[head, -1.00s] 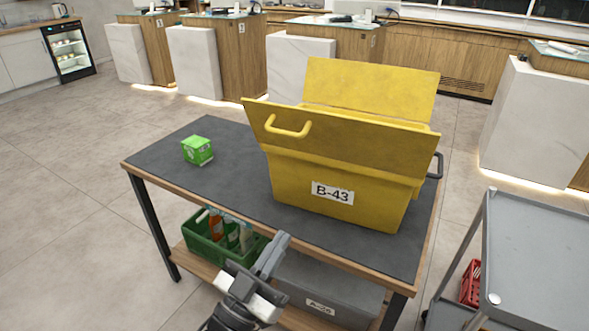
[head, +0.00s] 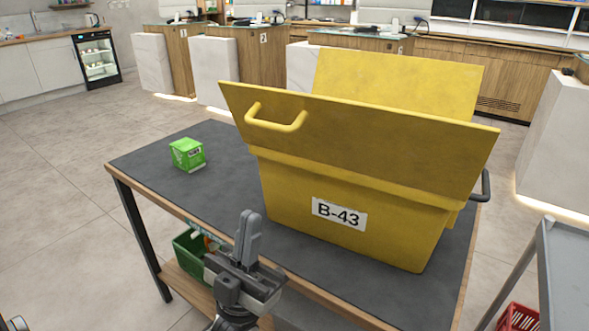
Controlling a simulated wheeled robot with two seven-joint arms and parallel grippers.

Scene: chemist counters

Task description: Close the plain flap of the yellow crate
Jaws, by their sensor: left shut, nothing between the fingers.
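The yellow crate (head: 390,228) labelled B-43 stands on the dark-topped table. Its near flap (head: 365,140) carries a yellow handle (head: 275,120) and leans outward, open. Its far flap (head: 400,85) has no handle in sight, is plain and stands up open behind the near one. The inside of the crate is hidden by the near flap. My left gripper (head: 247,235) is shut and empty, in front of the crate at the table's near edge, apart from the crate and pointing up.
A small green box (head: 187,154) sits on the table (head: 225,195) left of the crate. A green bin (head: 188,252) is on the lower shelf. A grey cart (head: 570,270) stands close on the right, with a red basket (head: 520,318) below.

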